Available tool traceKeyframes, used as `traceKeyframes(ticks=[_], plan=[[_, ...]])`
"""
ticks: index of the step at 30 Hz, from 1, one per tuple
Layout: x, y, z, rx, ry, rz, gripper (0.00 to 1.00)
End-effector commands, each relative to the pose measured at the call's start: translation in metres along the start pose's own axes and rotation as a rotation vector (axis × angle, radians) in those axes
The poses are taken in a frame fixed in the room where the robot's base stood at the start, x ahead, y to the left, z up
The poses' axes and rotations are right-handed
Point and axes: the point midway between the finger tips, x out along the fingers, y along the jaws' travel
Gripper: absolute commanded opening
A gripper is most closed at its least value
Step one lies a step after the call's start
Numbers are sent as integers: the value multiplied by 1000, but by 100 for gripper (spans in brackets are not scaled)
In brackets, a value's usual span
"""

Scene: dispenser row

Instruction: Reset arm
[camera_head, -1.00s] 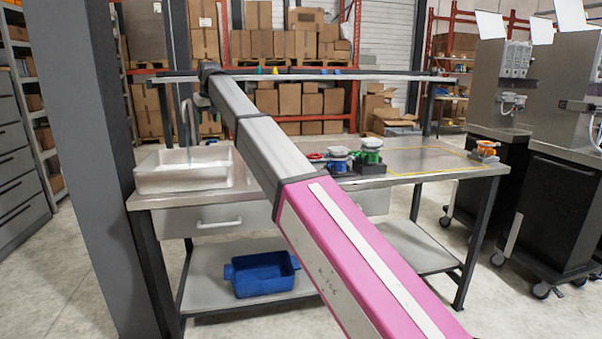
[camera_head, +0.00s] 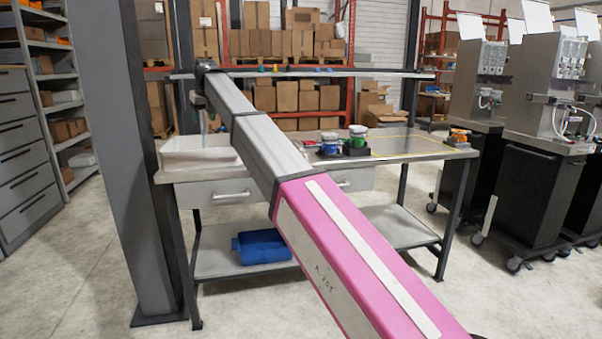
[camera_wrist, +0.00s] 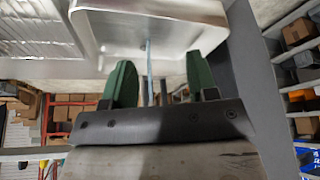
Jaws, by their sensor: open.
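My arm crosses the head view from the lower right to the upper left, with a pink link in front. My gripper (camera_wrist: 160,78) shows in the wrist view with two green fingers spread apart and nothing held between them. A pale basin (camera_wrist: 140,30) lies beyond the fingers, and a thin bluish stream or rod shows between them. In the head view the basin (camera_head: 190,163) stands at the left end of the workbench, below the far end of my arm. The gripper's fingers are too small to make out there.
A grey post (camera_head: 130,170) stands close on the left. Dispenser machines (camera_head: 545,95) line the right. Floor in front is clear.

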Motion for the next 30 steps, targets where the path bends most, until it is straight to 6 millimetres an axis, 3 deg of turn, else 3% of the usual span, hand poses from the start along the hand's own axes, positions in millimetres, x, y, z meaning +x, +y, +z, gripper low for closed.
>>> traceKeyframes(ticks=[11, 20, 23, 30], plan=[[39, 32, 37, 37, -24, 13, 53], [93, 80, 96, 96, -59, 31, 53], [119, 103, 130, 128, -78, 41, 53], [193, 170, 250, 233, -140, 68, 53]])
